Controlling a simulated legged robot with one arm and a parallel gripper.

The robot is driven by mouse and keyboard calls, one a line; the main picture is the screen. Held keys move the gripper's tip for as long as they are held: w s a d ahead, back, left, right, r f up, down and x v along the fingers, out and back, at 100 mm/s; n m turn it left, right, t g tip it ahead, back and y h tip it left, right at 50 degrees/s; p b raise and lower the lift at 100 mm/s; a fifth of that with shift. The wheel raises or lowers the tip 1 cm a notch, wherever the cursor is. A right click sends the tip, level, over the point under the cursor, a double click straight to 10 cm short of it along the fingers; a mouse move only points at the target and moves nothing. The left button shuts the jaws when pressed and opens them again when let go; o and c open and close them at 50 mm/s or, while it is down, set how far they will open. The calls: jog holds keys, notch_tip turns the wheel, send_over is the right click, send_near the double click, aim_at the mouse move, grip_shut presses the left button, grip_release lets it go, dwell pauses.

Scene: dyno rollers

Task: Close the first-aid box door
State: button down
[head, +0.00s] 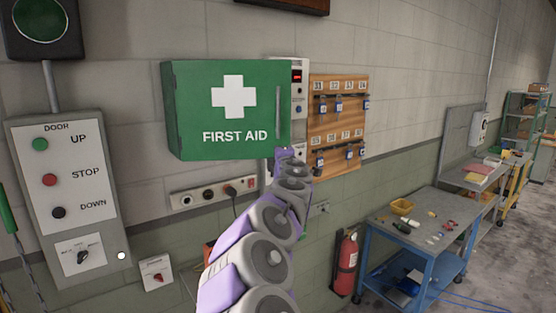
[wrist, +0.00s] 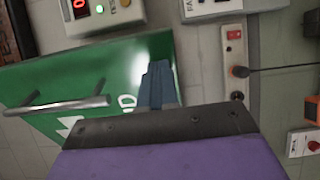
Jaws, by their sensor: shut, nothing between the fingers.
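The green first-aid box (head: 172,110) hangs on the wall in the head view. Its green door (head: 205,85) carries a white cross, the words FIRST AID and an upright grey handle (head: 278,112) near the right edge. The door looks flush or nearly so; I cannot tell whether a small gap is left. My gripper (head: 284,152) is at the box's lower right corner. In the wrist view, the shut blue-grey fingers (wrist: 157,72) lie in front of the green door near its edge, apart from the handle (wrist: 60,106). Whether they touch the door is unclear.
A key board (head: 338,120) and a white panel with a red display (head: 297,76) are right of the box. A socket strip (head: 210,197) runs below it. A door control panel (head: 65,185) is at left. A fire extinguisher (head: 345,262) and blue workbench (head: 425,236) stand right.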

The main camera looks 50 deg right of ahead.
jog(key=w+d+n+t+y+p, duration=0.3)
jog(key=w+d+p, duration=0.6)
jog(key=w+p, duration=0.3)
jog(key=n+y+p, duration=0.1)
jog(key=y+p, duration=0.1)
jog(key=p, duration=0.1)
jog(key=shift+d+r+t+y, duration=0.15)
jog(key=shift+r+t+y, duration=0.05)
jog(key=shift+t+y, duration=0.2)
dwell(0.4)
